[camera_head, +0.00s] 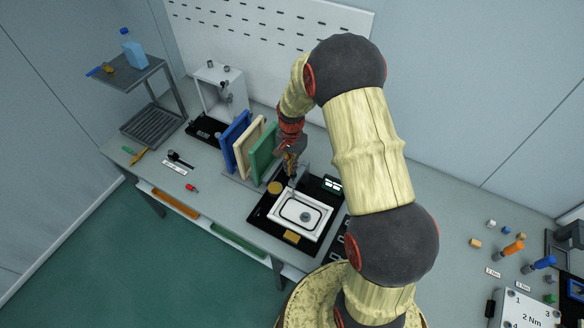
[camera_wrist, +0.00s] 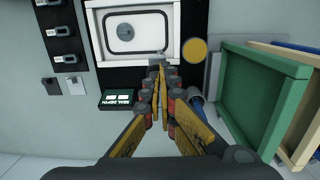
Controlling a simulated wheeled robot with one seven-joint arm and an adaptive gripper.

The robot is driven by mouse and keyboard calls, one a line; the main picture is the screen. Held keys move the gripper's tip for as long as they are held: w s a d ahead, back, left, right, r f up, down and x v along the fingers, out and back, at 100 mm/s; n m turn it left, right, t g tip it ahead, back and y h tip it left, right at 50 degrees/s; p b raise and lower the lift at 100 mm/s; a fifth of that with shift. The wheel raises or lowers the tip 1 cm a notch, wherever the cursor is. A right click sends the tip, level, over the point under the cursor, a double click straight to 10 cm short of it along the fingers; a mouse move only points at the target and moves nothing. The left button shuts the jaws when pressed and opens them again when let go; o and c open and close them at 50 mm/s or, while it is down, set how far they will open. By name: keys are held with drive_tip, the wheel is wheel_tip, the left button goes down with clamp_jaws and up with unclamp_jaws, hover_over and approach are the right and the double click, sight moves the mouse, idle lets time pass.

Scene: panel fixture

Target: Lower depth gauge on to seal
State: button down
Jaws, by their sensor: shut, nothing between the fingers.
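The white panel (camera_head: 281,222) lies on a black base, with a dark rounded seal loop (camera_head: 296,224) set in its face. In the wrist view the seal (camera_wrist: 122,47) and panel (camera_wrist: 94,34) are at upper left. My gripper (camera_head: 291,172) is above the panel's far side, shut and empty; its fingertips (camera_wrist: 161,70) meet in the wrist view. A small grey part (camera_wrist: 156,59), possibly the depth gauge, is just beyond the tips, near the panel's edge. Whether they touch it I cannot tell. A black box labelled SEAL DEPTH (camera_wrist: 118,98) stands beside the base.
Upright green (camera_head: 263,158), cream and blue (camera_head: 234,130) panels stand left of my gripper in the head view. A yellow disc (camera_wrist: 194,51) lies near the white panel. Hand tools lie at the bench's left end.

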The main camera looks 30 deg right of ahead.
wheel_tip(320, 180, up, 14)
drive_tip(key=p, duration=0.1)
drive_tip(key=shift+w+d, duration=0.15)
drive_tip(key=shift+w, duration=0.25)
